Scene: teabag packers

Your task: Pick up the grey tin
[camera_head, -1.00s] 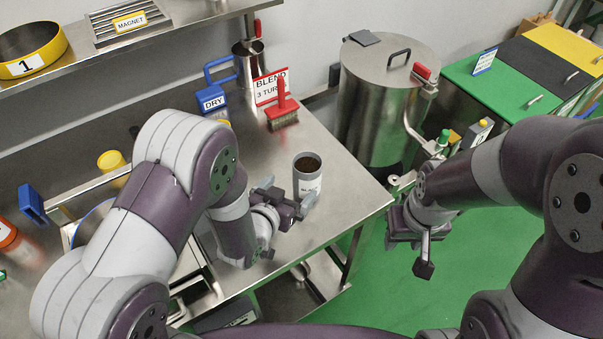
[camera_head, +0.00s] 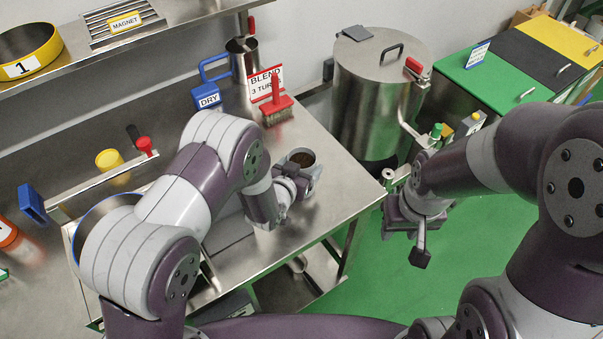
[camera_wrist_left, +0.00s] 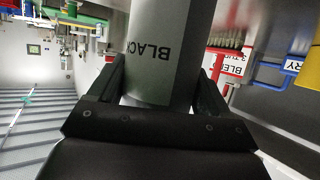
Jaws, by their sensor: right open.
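The grey tin (camera_head: 296,180), a small cylinder with an open top and dark contents, stands near the right end of the steel table. In the left wrist view the tin (camera_wrist_left: 165,50) rises between the fingers, with "BLACK" on its side. My left gripper (camera_head: 298,178) has one finger on each side of the tin; whether the fingers press on it is unclear. My right gripper (camera_head: 418,232) is open and empty, over the green floor to the right of the table.
A red brush (camera_head: 275,106), a "BLEND 3 TURNS" sign (camera_head: 264,84) and a blue "DRY" sign (camera_head: 207,97) stand behind the tin. A large steel drum (camera_head: 375,95) stands beyond the table's right edge. Bare tabletop (camera_head: 335,160) lies right of the tin.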

